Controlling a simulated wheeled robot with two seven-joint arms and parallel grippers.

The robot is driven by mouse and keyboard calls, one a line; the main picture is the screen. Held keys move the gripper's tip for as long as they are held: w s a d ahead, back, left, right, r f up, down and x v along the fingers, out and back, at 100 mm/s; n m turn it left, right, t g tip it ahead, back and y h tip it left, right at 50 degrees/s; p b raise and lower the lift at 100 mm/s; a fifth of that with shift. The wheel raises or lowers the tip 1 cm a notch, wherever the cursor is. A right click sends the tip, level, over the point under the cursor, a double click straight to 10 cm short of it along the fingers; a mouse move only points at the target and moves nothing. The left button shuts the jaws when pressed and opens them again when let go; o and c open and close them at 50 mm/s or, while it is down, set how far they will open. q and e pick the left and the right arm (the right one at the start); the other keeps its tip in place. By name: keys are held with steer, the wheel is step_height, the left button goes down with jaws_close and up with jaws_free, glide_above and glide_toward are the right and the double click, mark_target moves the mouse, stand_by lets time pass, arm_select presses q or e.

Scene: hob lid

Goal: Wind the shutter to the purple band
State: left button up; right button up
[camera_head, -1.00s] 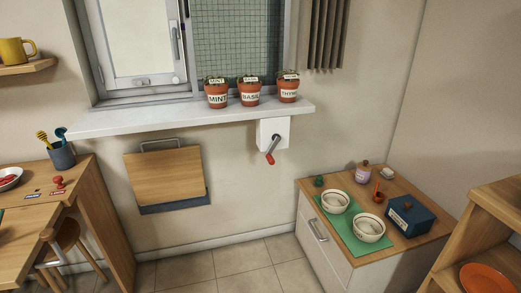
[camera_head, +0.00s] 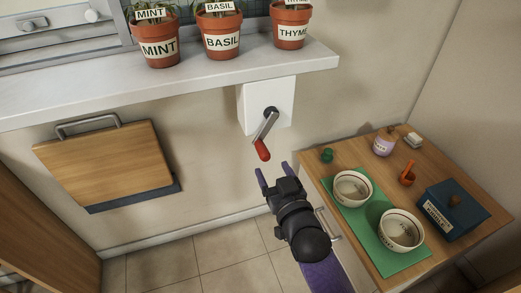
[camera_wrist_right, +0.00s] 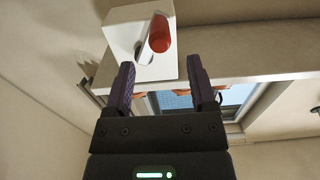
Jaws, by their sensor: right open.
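The winder crank (camera_head: 267,128) hangs from a white wall box (camera_head: 251,109) under the sill, its red handle (camera_head: 263,151) pointing down. My right gripper (camera_head: 272,174) is open and empty, just below the red handle and apart from it. In the right wrist view the red handle (camera_wrist_right: 159,34) shows beyond the two open fingers (camera_wrist_right: 160,88), in front of the white box (camera_wrist_right: 125,32). The shutter and the purple band are not visible in the head view now. My left gripper is not in view.
Pots of mint (camera_head: 157,42), basil (camera_head: 221,33) and thyme (camera_head: 291,27) stand on the white sill (camera_head: 200,75) above the crank. A cutting board (camera_head: 105,165) hangs at left. A cabinet (camera_head: 328,172) with two bowls and a blue box (camera_head: 452,208) stands at right.

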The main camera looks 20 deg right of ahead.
mark_target(266, 159)
steer(key=w, duration=0.1)
steer(key=w+b, duration=0.1)
steer(key=w, duration=0.1)
steer(key=w+b, duration=0.1)
steer(key=w, duration=0.1)
steer(key=shift+w+a+f, duration=0.1)
steer(key=shift+w+f, duration=0.05)
steer(key=shift+f, duration=0.2)
steer(key=shift+w+r, duration=0.15)
steer(key=shift+w, duration=0.4)
steer(key=shift+r, duration=0.1)
steer(key=shift+c, duration=1.6)
jaws_close()
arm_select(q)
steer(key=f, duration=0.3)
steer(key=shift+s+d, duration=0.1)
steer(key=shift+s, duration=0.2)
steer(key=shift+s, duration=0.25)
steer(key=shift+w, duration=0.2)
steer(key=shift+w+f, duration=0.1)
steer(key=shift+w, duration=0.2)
